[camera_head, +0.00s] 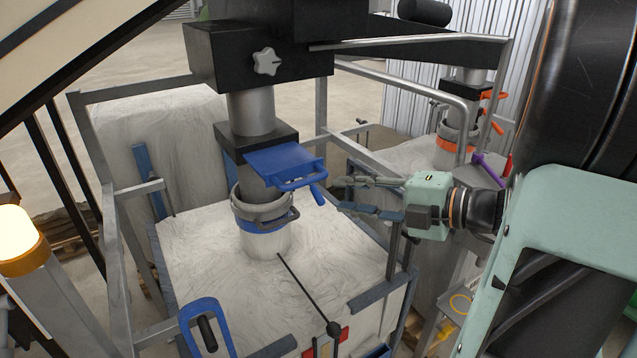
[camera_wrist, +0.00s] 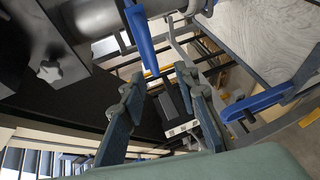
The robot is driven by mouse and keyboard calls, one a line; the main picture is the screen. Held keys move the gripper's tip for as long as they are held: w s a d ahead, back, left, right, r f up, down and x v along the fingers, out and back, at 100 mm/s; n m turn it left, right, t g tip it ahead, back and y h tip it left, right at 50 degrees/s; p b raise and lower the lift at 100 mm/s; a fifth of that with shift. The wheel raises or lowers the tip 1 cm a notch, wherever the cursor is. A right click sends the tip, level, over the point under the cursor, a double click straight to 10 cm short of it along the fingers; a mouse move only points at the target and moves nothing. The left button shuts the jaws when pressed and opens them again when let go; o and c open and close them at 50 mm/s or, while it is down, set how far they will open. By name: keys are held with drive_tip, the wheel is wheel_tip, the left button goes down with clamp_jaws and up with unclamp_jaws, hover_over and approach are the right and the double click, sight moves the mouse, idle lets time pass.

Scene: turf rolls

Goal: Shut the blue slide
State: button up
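The blue slide (camera_head: 285,162) is a flat plate that sticks out to the right from a black housing (camera_head: 254,137) on the grey pipe. A blue bar handle (camera_head: 299,184) runs along its outer end, with a stub hanging down at the right. In the wrist view a blue bar (camera_wrist: 143,40), which looks like part of the slide, stands ahead of the fingertips. My gripper (camera_head: 339,195) is open and empty, just right of the handle, its fingers pointing left. It looks apart from the handle. In the wrist view the fingers (camera_wrist: 157,78) are spread with nothing between them.
A blue clamp ring (camera_head: 264,222) holds the white bag (camera_head: 205,285) to the pipe below the slide. Grey frame rails (camera_head: 400,240) surround the bag. A second spout with an orange ring (camera_head: 455,146) stands at the back right. An orange lamp (camera_head: 22,245) is at left.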

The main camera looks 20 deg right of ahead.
sight(309, 182)
drive_tip(key=shift+m+t, duration=0.4)
drive_tip(key=shift+t, duration=0.1)
drive_tip(key=x, duration=1)
drive_tip(key=shift+w+a+r+b, duration=0.1)
drive_tip(key=shift+w+r+b, duration=0.25)
drive_tip(key=shift+w, duration=0.2)
clamp_jaws()
